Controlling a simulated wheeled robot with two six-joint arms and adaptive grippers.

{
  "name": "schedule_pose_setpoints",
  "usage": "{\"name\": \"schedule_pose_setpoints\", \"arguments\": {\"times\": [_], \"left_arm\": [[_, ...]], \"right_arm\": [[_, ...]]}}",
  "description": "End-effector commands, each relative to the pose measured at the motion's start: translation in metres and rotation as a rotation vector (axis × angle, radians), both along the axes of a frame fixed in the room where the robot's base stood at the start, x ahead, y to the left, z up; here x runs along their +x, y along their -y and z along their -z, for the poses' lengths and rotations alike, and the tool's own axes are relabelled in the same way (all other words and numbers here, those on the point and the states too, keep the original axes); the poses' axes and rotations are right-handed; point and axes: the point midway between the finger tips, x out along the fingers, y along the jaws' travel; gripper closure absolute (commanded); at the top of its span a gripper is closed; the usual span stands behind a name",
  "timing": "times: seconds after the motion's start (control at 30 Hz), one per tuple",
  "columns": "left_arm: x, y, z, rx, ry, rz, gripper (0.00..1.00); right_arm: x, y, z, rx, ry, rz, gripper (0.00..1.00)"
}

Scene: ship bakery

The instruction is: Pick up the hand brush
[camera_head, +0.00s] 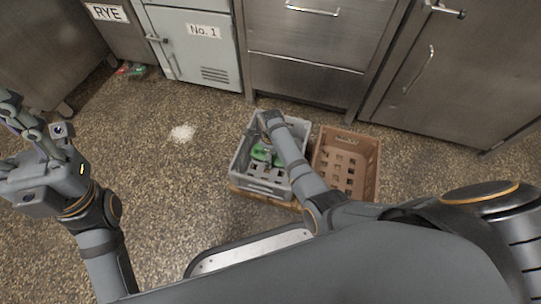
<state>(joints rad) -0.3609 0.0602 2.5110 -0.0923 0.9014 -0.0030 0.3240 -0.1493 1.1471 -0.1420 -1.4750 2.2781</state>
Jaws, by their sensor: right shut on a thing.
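A green object (262,153), which looks like the hand brush, is inside the grey crate (240,160) on the floor. My right arm reaches over the crate and its gripper (265,167) points down into it, shut on the green object. The gripper and wrist hide part of it, so its bristles and full shape do not show. My left gripper (16,122) is raised at the left edge, far from the crate, with nothing visible in it. Its fingers overlap in this view, so their opening is unclear.
A brown crate (372,165) stands right beside the grey one and looks empty. White powder (182,132) lies on the floor to the left. Small red and green things (131,71) lie by the cabinets. Metal cabinets (300,50) line the back. The floor at left is mostly clear.

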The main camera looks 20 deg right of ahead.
Motion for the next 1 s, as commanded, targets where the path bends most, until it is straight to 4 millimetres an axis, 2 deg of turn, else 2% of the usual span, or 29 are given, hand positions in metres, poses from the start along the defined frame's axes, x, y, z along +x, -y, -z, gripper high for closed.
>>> {"name": "schedule_pose_setpoints", "arguments": {"times": [0.17, 0.23, 0.5, 0.63, 0.77, 1.0], "left_arm": [[0.000, 0.000, 0.000, 0.000, 0.000, 0.000, 0.60], [0.000, 0.000, -0.006, -0.001, -0.001, 0.001, 0.60], [-0.002, -0.005, -0.055, -0.025, 0.009, 0.016, 0.60], [-0.005, -0.007, -0.069, -0.035, 0.018, 0.024, 0.60], [-0.006, -0.007, -0.074, -0.034, 0.021, 0.033, 0.60], [-0.004, -0.006, -0.071, -0.028, 0.015, 0.036, 0.60]], "right_arm": [[0.000, 0.000, -0.001, 0.000, 0.000, 0.000, 0.80], [0.000, 0.000, -0.007, 0.000, 0.000, 0.000, 0.80], [0.000, 0.000, -0.071, 0.000, 0.001, 0.000, 0.80], [0.000, 0.000, -0.092, 0.000, 0.000, 0.000, 0.80], [0.000, 0.000, -0.100, 0.000, 0.000, 0.000, 0.80], [0.000, 0.000, -0.100, -0.001, -0.001, 0.000, 0.80]]}}
